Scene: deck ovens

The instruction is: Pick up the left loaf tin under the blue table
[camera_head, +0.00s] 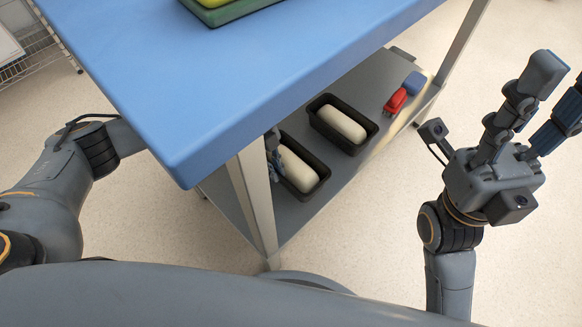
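The left loaf tin (313,188) is black, holds a pale loaf and sits on the grey lower shelf under the blue table (220,80). Its near left end is partly hidden by the table leg and tabletop. My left arm reaches in from the left beneath the tabletop. A small part of my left gripper (272,148) shows at the left end of this tin. Most of it is hidden, so its opening and any contact cannot be told. My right gripper (560,88) is in the air at the right, open and empty, apart from the table.
A second black loaf tin (368,127) with a pale loaf stands just behind and right of the left one. A red object (395,102) and a blue object (414,82) lie farther along the shelf. A pale table leg (254,195) stands before the left tin.

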